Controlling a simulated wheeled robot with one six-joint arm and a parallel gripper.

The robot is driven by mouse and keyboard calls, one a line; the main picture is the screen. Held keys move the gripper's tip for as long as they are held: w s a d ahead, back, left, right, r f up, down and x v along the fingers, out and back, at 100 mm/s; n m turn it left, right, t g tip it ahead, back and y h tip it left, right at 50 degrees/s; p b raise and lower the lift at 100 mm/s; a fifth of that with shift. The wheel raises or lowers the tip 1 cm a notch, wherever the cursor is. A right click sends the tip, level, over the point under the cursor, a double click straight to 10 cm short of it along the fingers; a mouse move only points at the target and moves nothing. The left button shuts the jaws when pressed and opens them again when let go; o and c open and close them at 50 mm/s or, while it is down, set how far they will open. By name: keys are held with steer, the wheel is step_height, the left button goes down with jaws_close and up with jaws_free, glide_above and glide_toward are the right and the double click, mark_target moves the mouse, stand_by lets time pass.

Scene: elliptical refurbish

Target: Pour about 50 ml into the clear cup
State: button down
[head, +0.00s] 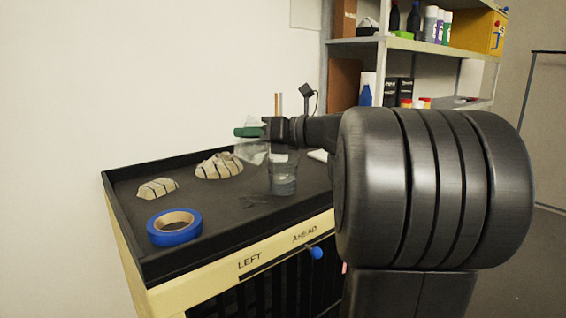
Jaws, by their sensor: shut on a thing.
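The clear cup (283,186) stands upright on the dark top of the cart, right of its middle. Its lower part looks filled with a clear liquid, but the level is hard to read. My gripper (264,130) is above and slightly left of the cup, shut on a pale see-through container (250,153) with a green part (247,132). The container hangs left of the jaws, behind and above the cup, and appears tilted. Its mouth and any stream are too small to make out. My arm hides the right of the cart.
A blue tape roll (174,228) lies at the cart's front left. Two pale lumps with dark stripes, one smaller (157,188) and one larger (219,165), lie behind it. The cart top has a raised rim (135,235). A loaded shelf (410,44) stands behind.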

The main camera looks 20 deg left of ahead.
steer(key=a+f+n+h+b, duration=0.1)
steer(key=f+b, duration=0.1)
steer(key=f, duration=0.1)
steer(key=s+f+n+h+b, duration=0.1)
steer(key=f+b, duration=0.1)
steer(key=f, duration=0.1)
steer(key=s+a+f+n+t+h+b, duration=0.1)
steer(key=f+b, duration=0.2)
steer(key=shift+s+a+f, duration=0.15)
steer(key=shift+a+f, duration=0.05)
steer(key=shift+a, duration=0.1)
steer(key=shift+a+f+n+b, duration=0.1)
steer(key=shift+f+n+b, duration=0.3)
steer(key=shift+f, duration=0.3)
stand_by(0.8)
